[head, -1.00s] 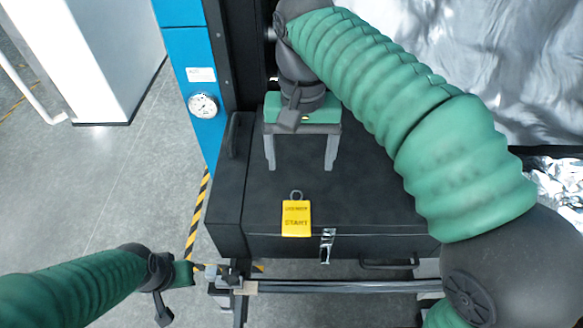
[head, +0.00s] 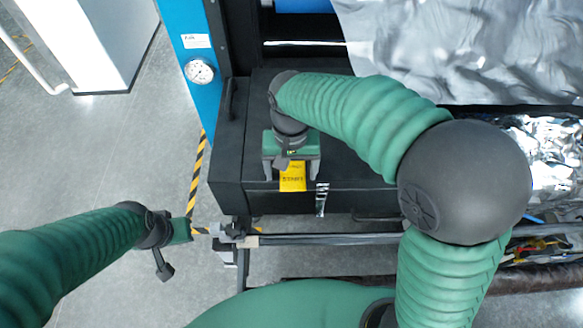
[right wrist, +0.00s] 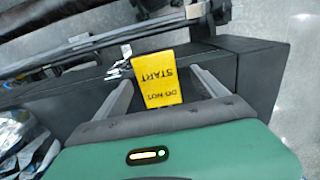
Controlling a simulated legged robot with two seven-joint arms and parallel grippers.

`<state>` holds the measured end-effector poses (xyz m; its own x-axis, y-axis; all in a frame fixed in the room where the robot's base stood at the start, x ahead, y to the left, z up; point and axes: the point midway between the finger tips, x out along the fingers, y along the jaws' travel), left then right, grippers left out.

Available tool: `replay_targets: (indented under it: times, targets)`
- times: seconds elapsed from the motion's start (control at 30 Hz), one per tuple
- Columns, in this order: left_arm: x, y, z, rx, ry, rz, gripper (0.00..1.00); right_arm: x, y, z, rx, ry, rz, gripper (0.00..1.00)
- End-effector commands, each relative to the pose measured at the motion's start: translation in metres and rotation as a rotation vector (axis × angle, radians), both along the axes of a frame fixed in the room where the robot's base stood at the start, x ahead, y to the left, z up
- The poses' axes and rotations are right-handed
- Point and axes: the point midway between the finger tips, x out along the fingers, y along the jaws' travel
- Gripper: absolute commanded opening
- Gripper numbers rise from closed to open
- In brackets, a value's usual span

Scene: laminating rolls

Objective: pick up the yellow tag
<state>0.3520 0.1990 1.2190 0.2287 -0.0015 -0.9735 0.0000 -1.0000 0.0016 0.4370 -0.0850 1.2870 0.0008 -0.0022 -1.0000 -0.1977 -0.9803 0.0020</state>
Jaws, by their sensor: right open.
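The yellow tag (head: 292,181) with black lettering lies on the black box's lid (head: 245,150), close to the front edge. Its upper part is hidden under my right gripper in the head view. In the right wrist view the tag (right wrist: 158,82) shows between the two grey fingers, reading "DO NOT START", with clear gaps to both. My right gripper (head: 292,174) is open over the tag, one finger on each side. My left gripper (head: 190,230) is off the box's left front corner, seen edge-on; its fingers are not clear.
A metal latch (head: 321,199) sits on the box's front, just right of the tag. A horizontal bar (head: 330,239) runs in front of the box. Crumpled silver film (head: 450,50) lies at upper right. A blue post with a gauge (head: 199,71) stands at left.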

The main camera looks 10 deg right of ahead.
Motion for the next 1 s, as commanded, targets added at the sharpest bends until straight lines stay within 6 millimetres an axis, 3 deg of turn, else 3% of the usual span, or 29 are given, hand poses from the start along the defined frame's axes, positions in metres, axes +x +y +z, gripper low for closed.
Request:
replay_targets:
  times: [0.3, 0.8, 1.0]
  targets:
    - [-0.0002, 0.0, -0.001, 0.0, 0.0, 0.0, 0.0, 0.0033, -0.004, -0.0024, 0.002, 0.002, -0.002, 0.82]
    - [-0.0001, 0.0, -0.0012, 0.0, 0.0, 0.0, 0.0, 0.002, -0.0005, -0.0027, 0.001, 0.004, -0.001, 0.18]
    - [-0.0001, 0.0, -0.0013, 0.0, 0.0, 0.0, 0.0, 0.0019, -0.0004, -0.0022, 0.002, 0.004, 0.0, 0.17]
